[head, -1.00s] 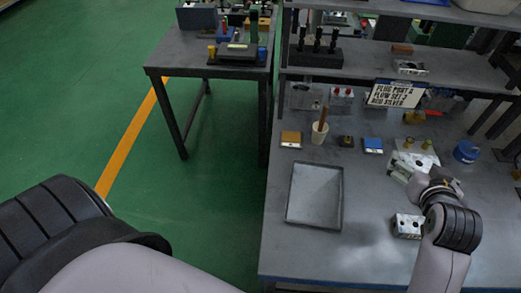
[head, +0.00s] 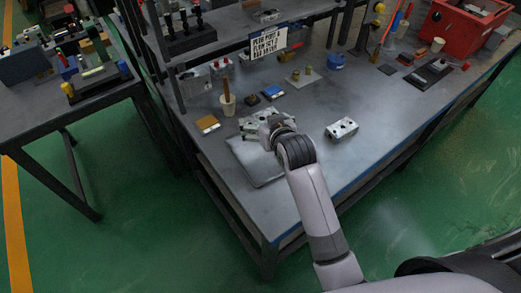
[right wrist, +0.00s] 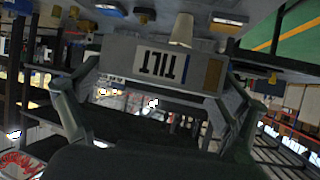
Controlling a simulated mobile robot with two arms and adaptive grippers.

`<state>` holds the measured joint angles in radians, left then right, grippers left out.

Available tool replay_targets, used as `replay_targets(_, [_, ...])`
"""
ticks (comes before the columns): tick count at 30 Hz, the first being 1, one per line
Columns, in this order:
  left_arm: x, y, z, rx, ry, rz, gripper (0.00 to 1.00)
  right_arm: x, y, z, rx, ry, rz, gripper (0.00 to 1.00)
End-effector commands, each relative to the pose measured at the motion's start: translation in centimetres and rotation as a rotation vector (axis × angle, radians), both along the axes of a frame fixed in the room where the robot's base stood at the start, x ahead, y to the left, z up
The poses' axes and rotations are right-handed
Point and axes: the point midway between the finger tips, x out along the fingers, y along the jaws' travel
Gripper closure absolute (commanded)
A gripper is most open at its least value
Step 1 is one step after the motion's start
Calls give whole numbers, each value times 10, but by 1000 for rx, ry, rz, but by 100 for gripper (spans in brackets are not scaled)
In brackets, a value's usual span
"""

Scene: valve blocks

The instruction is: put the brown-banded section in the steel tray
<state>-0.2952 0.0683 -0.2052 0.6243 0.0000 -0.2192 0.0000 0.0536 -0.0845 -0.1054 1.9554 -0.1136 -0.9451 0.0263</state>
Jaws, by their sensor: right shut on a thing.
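My right gripper (head: 268,128) is shut on the brown-banded section (head: 250,124). In the right wrist view the section (right wrist: 150,62) is a pale grey block between the fingers, with a TILT label upside down, a thin blue stripe and a brown band near its right end. In the head view it is held at the far edge of the steel tray (head: 262,172), apparently above it. My forearm and gripper hide part of the tray; its visible floor looks empty. My left gripper is not in view.
Another silvery block (head: 341,129) lies right of the tray. A plate with pegs (head: 302,78) is farther back. The bench's right front is clear.

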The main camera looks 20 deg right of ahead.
Motion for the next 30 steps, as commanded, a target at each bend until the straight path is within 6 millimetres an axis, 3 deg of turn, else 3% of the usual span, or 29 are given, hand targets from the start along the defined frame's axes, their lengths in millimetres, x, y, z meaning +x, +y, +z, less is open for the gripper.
replay_targets(3, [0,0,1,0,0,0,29,-1,0,-32,1,2,0,53])
replay_targets(9, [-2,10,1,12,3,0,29,0,1,-71,1,-3,1,53])
replay_targets(22, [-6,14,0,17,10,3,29,0,1,-117,0,-3,1,53])
replay_targets(30, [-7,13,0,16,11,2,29,0,1,-121,1,-7,1,53])
